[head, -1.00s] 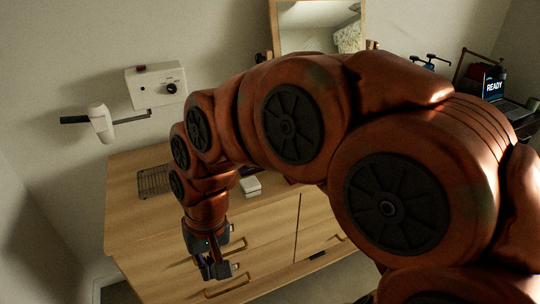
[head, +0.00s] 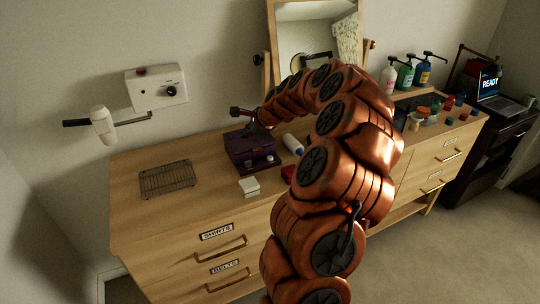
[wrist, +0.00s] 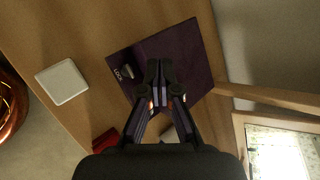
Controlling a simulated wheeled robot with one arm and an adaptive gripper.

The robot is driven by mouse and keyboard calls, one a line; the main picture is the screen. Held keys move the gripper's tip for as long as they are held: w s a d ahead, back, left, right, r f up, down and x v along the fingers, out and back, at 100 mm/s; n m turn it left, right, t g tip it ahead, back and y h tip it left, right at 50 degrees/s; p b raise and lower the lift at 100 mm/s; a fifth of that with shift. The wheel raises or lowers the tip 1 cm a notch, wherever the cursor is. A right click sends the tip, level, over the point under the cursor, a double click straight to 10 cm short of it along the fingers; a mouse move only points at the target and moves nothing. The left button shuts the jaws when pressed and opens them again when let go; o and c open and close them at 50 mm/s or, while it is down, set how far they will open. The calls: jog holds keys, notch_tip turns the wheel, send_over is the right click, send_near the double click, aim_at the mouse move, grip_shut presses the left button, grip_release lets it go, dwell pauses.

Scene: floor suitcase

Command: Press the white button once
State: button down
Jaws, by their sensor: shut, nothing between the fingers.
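A purple box (head: 240,148) sits on the dresser, with small pale spots on its near side; one is a whitish round spot (head: 270,157). I cannot tell if it is a button. The purple box also shows in the wrist view (wrist: 200,68), with a "LOCK" label and a dark knob near one corner. A white square block (head: 249,187) lies in front of the box; it also shows in the wrist view (wrist: 62,82). My gripper (wrist: 159,66) is shut and empty, over the purple box. Whether it touches is unclear, and it covers part of the lid.
A white wall unit (head: 156,88) with a black dial and red top knob hangs at left. A wire rack (head: 167,179), a white-blue tube (head: 293,144) and a red item (head: 288,173) lie on the dresser (head: 200,206). A mirror (head: 317,38) stands behind. Pump bottles (head: 405,74) stand at right.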

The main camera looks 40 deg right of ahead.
jog(key=s+d+f+m+h, duration=0.1)
jog(key=d+f+m, duration=0.1)
jog(key=d, duration=0.7)
jog(key=shift+s+d+m+h, duration=0.3)
jog(key=shift+s+m+h, duration=0.1)
jog(key=shift+m, duration=0.5)
jog(key=shift+f, duration=0.2)
jog(key=b, duration=0.5)
send_over(270, 158)
notch_tip(270, 158, down, 7)
jog(key=shift+d+r, duration=0.15)
jog(key=shift+r, duration=0.05)
jog(key=shift+f, duration=1)
jog(key=shift+f, duration=0.9)
jog(key=shift+r, duration=0.1)
jog(key=shift+r+p, duration=0.7)
jog(key=shift+r, duration=0.15)
